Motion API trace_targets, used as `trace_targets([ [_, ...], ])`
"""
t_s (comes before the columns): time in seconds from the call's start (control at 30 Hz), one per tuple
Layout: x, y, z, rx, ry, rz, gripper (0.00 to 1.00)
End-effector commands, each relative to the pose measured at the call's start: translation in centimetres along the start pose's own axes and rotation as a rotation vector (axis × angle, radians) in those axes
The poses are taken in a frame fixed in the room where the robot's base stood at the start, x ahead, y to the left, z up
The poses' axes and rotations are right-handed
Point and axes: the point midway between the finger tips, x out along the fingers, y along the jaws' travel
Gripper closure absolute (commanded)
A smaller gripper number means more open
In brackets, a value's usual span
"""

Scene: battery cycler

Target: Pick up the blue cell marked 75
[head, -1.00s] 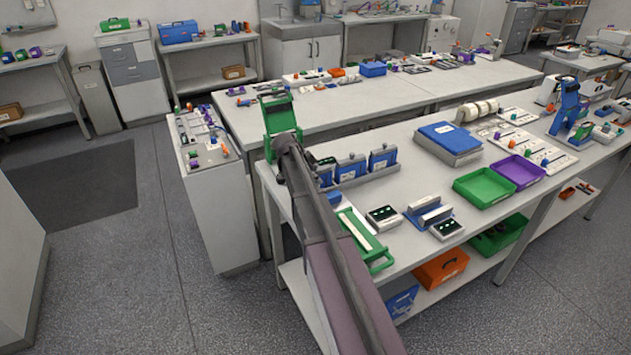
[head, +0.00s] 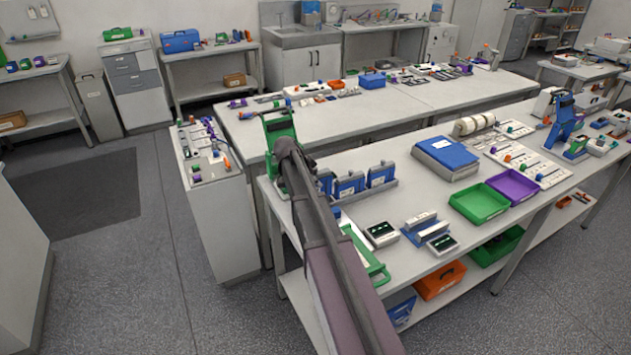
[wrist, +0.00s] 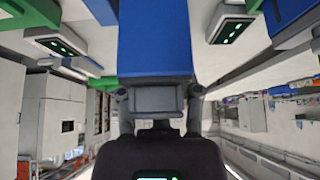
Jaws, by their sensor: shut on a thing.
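In the wrist view my gripper (wrist: 158,98) is shut on a blue block-shaped cell (wrist: 155,38), which fills the top middle of the picture. No marking can be read on the side that shows, so I cannot tell whether it is 75. In the head view my arm hides the gripper and the held cell. Two blue cells with pale labels, a middle one (head: 349,184) and a right one (head: 382,175), stand upright in a grey rack (head: 368,190) just right of my arm. More blue (head: 326,182) shows beside the arm, partly hidden.
A green upright frame (head: 281,128) stands by the arm's far end. Small dark-topped boxes (head: 381,234), a green tray (head: 480,203), a purple tray (head: 513,186) and a blue-topped box (head: 446,152) stand farther right. Bare tabletop (head: 425,205) lies between.

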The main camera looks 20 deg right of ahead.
Motion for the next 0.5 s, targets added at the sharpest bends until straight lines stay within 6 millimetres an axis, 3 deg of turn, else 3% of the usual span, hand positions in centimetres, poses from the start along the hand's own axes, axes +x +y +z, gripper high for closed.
trace_targets([
  [0.2,-2.1,0.0,-1.4,0.000,0.001,0.000,1.00],
  [0.5,-3.2,0.0,-2.1,0.000,0.001,0.000,1.00],
])
